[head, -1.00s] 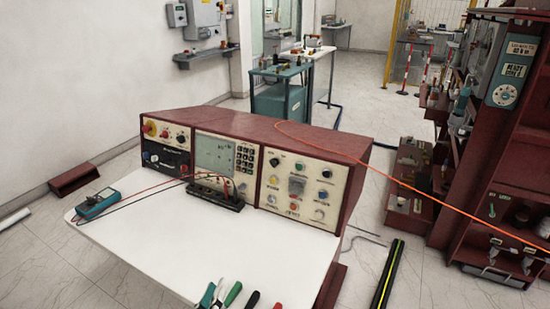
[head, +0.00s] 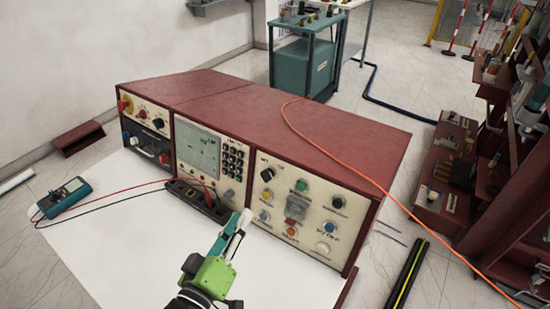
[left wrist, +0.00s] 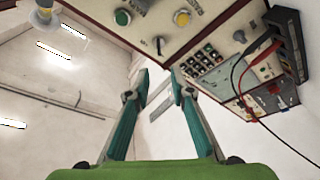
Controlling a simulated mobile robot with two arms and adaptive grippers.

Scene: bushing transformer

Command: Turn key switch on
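A dark rotary switch (head: 267,174), which looks like the key switch, sits at the upper left of the console's right-hand cream panel (head: 312,240). The labels are too small to read. A green button (head: 301,186) is to its right and a yellow one (head: 265,195) below it. My left gripper (head: 240,219) is in front of this panel's lower left, below the switch. In the left wrist view the panel is upside down. The switch (left wrist: 158,42) is ahead of my left gripper (left wrist: 160,73), whose teal fingers are apart with nothing between them. My right gripper is out of view.
A black terminal block (head: 200,195) stands before the console, with red and black leads to a teal multimeter (head: 64,196) on the white table (head: 105,225). An orange cable (head: 335,158) crosses the console's top. Red shelving stands at the right.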

